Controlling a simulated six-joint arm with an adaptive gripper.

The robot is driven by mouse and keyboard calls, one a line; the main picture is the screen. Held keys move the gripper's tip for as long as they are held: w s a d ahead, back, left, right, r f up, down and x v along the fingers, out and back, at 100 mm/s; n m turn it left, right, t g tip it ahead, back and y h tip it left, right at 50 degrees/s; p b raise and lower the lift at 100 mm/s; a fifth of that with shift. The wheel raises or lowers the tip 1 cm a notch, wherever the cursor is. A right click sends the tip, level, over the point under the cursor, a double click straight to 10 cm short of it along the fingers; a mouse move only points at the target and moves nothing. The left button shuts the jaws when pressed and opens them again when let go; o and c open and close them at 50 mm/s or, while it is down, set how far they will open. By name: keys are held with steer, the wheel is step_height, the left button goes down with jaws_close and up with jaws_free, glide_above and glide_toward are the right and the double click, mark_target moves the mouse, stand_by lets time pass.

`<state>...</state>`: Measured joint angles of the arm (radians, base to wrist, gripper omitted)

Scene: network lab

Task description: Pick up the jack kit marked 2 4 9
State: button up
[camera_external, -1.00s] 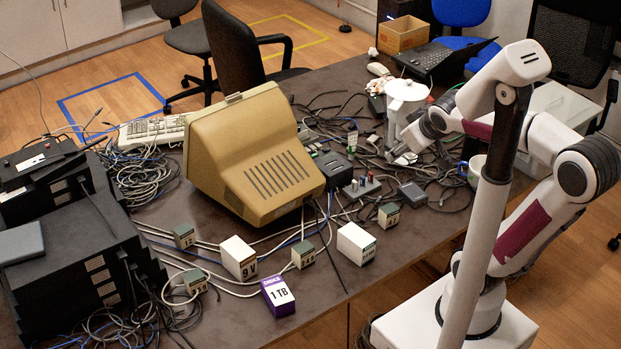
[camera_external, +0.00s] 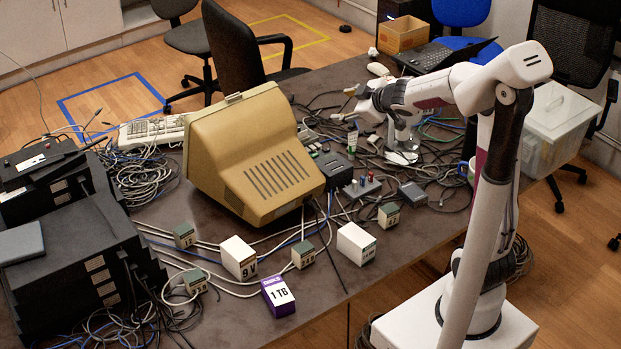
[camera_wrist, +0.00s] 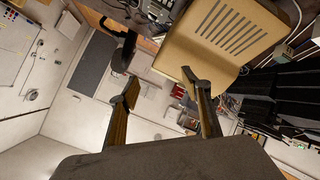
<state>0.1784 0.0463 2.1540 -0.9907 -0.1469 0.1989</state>
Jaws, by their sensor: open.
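Several small grey-green boxes with pale printed labels stand on the table: one at the left (camera_external: 184,235), one in front of it (camera_external: 195,281), one in the middle (camera_external: 303,254) and one at the right (camera_external: 389,215). Their markings are too small to read, so I cannot tell which, if any, is the jack kit marked 2 4 9. My gripper (camera_external: 352,104) is open and empty above the cables, behind and right of the beige monitor, away from these boxes. In the wrist view its fingers (camera_wrist: 161,87) are spread, with no small box between them.
The beige monitor (camera_external: 255,160) stands mid-table, also large in the wrist view (camera_wrist: 222,38). White boxes (camera_external: 238,257) (camera_external: 356,243) and a purple 1 TB box (camera_external: 278,296) stand among the small boxes. Black equipment (camera_external: 75,250) fills the left. Loose cables spread widely.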

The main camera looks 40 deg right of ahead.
steer(key=w+a+f+n+g+y, duration=0.2)
steer(key=a+f+n+y, duration=0.15)
steer(key=f, duration=0.45)
steer(key=w+a+f+n+g+y, duration=0.25)
steer(key=a+f+y, duration=0.2)
steer(key=f, duration=0.35)
steer(key=s+a+f+n+g+y, duration=0.2)
steer(key=s+f+g, duration=0.1)
steer(key=s+f, duration=0.3)
steer(key=s+a+f+n+g+y, duration=0.1)
steer(key=s+f+n+g+y, duration=0.1)
steer(key=s+f, duration=0.4)
steer(key=shift+s+a+f+g+y, duration=0.4)
steer(key=shift+s+g+y, duration=0.2)
steer(key=shift+s+g, duration=0.45)
steer(key=shift+w+a, duration=0.15)
steer(key=shift+x, duration=1.2)
steer(key=shift+f, duration=0.1)
